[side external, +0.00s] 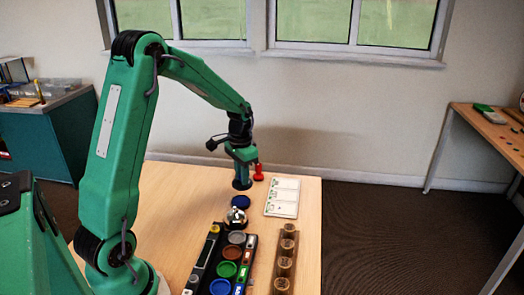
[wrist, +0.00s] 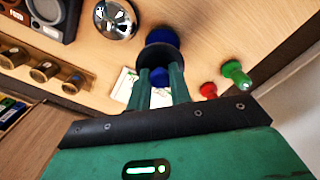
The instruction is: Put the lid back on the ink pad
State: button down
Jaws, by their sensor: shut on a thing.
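My gripper (wrist: 161,88) is shut on a dark round lid (wrist: 157,63); a blue part shows between the fingers. In the side view my gripper (side external: 242,170) points down with the lid (side external: 242,185) flat beneath it. A round blue ink pad (side external: 240,202) lies open on the table, just in front of the lid in the side view. In the wrist view the lid hides part of the blue pad (wrist: 162,35). The lid looks apart from the pad; its exact height is hard to tell.
A silver bell (side external: 236,218) stands close to the pad. A red stamp (side external: 258,174) and a green stamp (wrist: 236,73) stand nearby. A white card (side external: 283,197), a black tray (side external: 208,262) of coloured discs and a wooden holder (side external: 285,262) are to the right and front.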

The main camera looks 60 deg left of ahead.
aim_at(241, 201)
jog(key=shift+s+a+f, duration=0.1)
jog(key=shift+s+a, duration=0.15)
jog(key=shift+a, duration=0.05)
jog(key=shift+f, duration=0.15)
jog(key=shift+f, duration=3.05)
jog(key=shift+f, duration=0.2)
dwell(0.4)
jog(key=c, duration=0.7)
grip_release()
jog(key=shift+r, duration=0.15)
